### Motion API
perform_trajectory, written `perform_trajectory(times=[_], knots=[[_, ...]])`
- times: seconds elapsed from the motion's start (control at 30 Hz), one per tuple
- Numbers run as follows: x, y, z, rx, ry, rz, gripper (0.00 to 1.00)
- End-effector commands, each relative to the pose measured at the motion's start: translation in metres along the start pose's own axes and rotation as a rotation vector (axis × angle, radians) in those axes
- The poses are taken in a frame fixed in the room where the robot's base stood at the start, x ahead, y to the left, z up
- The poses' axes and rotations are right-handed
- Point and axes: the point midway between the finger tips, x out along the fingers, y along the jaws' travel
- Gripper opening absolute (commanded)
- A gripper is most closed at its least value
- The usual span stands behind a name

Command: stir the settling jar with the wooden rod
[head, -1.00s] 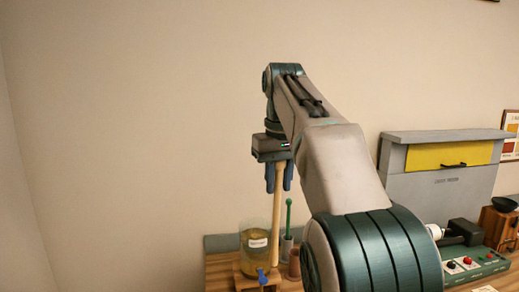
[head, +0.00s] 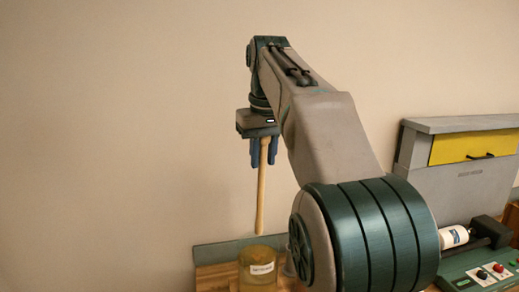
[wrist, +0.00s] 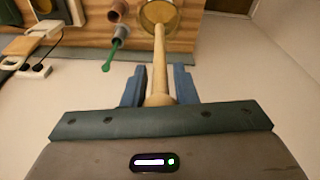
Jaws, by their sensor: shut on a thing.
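My gripper (head: 263,153) is shut on the upper end of the wooden rod (head: 261,200), which hangs nearly upright. The settling jar (head: 257,272) is a clear vessel with yellowish contents and a white label, low in the head view. The rod's lower end shows just above the jar's rim in the head view. In the wrist view, my gripper (wrist: 160,88) has blue fingers on both sides of the rod (wrist: 160,60). There the rod's far end overlaps the jar's round mouth (wrist: 158,12). The jar's bottom is cut off in the head view.
A grey cabinet with a yellow panel (head: 472,147) stands at the right. A green control box (head: 484,274) and a white cylinder (head: 453,237) are in front of it. In the wrist view, a green stick (wrist: 112,53) and a brown cup (wrist: 118,9) are left of the jar.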

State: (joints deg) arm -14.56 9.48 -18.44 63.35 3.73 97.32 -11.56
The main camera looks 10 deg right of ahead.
Motion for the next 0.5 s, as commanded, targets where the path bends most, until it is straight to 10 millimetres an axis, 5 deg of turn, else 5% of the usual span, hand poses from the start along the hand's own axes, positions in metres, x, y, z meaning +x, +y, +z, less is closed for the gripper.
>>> perform_trajectory(times=[0.5], knots=[[0.037, 0.0, 0.001, 0.0, -0.001, -0.001, 0.03]])
